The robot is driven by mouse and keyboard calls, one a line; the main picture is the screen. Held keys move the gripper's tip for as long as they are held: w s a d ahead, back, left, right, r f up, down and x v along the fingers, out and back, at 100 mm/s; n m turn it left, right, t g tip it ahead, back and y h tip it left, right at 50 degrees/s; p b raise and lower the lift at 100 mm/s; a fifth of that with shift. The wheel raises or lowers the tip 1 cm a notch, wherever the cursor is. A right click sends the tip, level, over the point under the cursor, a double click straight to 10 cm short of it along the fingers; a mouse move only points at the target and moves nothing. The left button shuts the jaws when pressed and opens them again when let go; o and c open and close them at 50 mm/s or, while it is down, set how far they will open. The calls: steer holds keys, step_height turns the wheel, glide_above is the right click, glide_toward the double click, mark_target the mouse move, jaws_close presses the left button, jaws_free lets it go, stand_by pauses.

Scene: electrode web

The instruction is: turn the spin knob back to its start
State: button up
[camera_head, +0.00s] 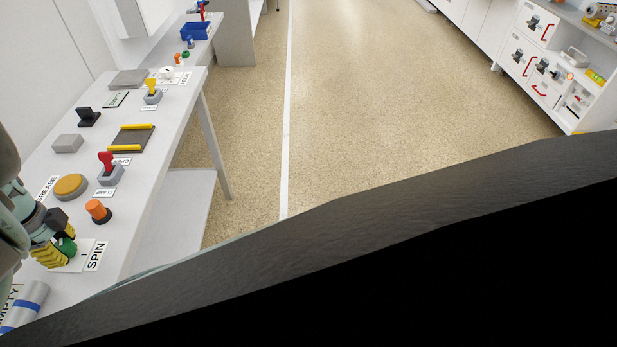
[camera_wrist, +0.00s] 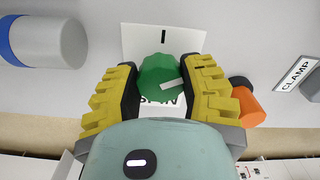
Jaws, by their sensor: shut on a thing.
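The spin knob is a green, ridged round knob (camera_wrist: 160,77) with a white pointer bar. It sits on a white plate (camera_wrist: 132,38) marked SPIN, with a black line at the plate's far side in the wrist view. The pointer bar is turned to the right, away from that line. My gripper (camera_wrist: 165,82) is shut on the knob, with a yellow finger at each side. In the head view the green knob (camera_head: 69,247) shows partly between the fingers of my gripper (camera_head: 58,250) at the lower left.
An orange knob (camera_head: 98,211) stands close to the right finger in the wrist view. A grey cylinder with a blue band (camera_head: 24,305), a yellow round button (camera_head: 70,187) and a red lever (camera_head: 107,162) are also on the white bench (camera_head: 140,195). The floor beside it is clear.

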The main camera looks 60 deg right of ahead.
steer(key=shift+n, duration=0.4)
steer(key=n, duration=0.5)
steer(key=shift+s, duration=0.1)
steer(key=n+p, duration=0.1)
steer(key=n, duration=0.5)
steer(key=shift+n, duration=0.4)
steer(key=n, duration=0.6)
steer(key=shift+s+d+p, duration=0.15)
steer(key=shift+p, duration=0.15)
steer(key=n, duration=0.4)
steer(key=shift+n, duration=0.9)
steer(key=shift+c, duration=0.2)
